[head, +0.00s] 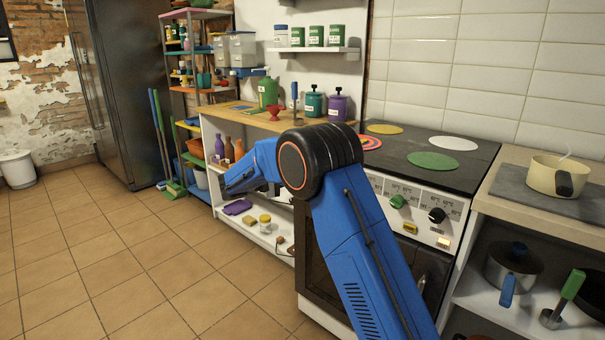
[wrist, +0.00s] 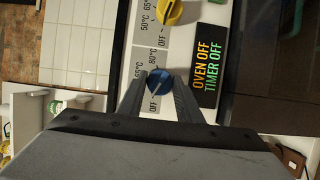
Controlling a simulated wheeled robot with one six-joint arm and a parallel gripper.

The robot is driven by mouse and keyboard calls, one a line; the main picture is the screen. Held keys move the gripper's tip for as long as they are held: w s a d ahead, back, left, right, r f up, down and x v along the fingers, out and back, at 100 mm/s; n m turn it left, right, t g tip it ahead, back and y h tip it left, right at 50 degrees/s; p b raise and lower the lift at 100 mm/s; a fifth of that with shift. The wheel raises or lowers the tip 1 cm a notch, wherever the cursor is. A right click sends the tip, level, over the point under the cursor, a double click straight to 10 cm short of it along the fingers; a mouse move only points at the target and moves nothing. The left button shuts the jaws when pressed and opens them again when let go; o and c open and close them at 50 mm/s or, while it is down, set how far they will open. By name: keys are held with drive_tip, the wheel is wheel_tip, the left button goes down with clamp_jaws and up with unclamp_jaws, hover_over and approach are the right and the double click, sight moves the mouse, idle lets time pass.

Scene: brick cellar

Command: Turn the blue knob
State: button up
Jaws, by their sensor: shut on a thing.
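The blue knob (wrist: 159,81) is on the white control panel in the wrist view, which shows the panel turned sideways. A pale mark on it points roughly toward the OFF print. My gripper (wrist: 160,85) is shut on this knob, with one grey finger on each side. In the head view my blue arm hides the blue knob and the gripper's fingers. The oven's panel shows there with a green knob (head: 398,201) and a black knob (head: 437,215).
A yellow knob (wrist: 169,12) sits beside the blue one. A dark display (wrist: 209,66) reads OVEN OFF, TIMER OFF. A cream pot (head: 545,173) stands on the right counter. Tiled floor (head: 150,260) is clear at left.

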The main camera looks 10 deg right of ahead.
drive_tip(key=shift+f+n+t+h, duration=0.1)
drive_tip(key=shift+n+t+h, duration=0.2)
drive_tip(key=shift+n, duration=0.7)
drive_tip(key=o, duration=1)
drive_tip(key=shift+o, duration=0.2)
drive_tip(key=shift+a, duration=0.1)
drive_tip(key=v, duration=1.7)
drive_tip(key=shift+a, duration=0.2)
drive_tip(key=shift+f, duration=0.1)
